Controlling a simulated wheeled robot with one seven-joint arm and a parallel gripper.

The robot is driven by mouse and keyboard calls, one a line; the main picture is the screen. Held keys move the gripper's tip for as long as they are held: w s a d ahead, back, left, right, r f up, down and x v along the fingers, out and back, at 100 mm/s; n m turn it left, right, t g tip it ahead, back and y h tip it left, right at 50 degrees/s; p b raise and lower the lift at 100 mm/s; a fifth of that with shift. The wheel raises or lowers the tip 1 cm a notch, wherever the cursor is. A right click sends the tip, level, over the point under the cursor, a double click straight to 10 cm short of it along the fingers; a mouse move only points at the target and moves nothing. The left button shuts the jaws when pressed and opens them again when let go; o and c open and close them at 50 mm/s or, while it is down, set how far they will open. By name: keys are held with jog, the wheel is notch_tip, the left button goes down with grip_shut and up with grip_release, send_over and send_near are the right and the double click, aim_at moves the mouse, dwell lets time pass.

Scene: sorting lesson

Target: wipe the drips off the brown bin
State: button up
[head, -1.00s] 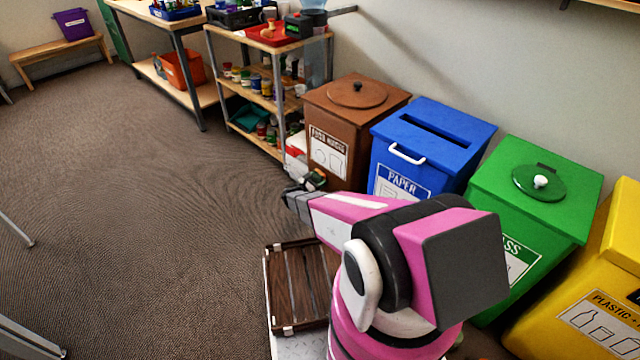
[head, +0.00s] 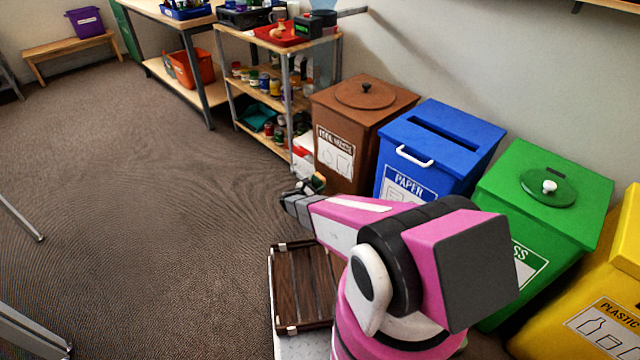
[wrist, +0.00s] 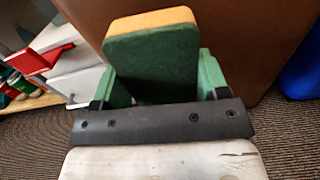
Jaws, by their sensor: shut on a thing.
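The brown bin (head: 348,119) stands against the wall, with a round lid and a food waste label on its front. Its brown side (wrist: 235,40) fills the upper right of the wrist view. No drips can be made out on the faces I see. My gripper (wrist: 160,75) is shut on a sponge (wrist: 153,62), green on its broad face with an orange edge. The sponge is in front of the brown bin; whether it touches the bin cannot be told. In the head view my gripper (head: 312,187) is low by the bin's front, partly hidden by my arm.
The blue paper bin (head: 440,143), green bin (head: 555,195) and yellow bin (head: 590,300) stand in a row to the right. A shelf rack (head: 284,100) with jars stands left of the brown bin. A white box with a red part (wrist: 60,60) is close by.

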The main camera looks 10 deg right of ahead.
jog(key=shift+v, duration=0.75)
jog(key=shift+s+a, duration=0.1)
jog(key=shift+a, duration=0.05)
jog(key=shift+v, duration=1.35)
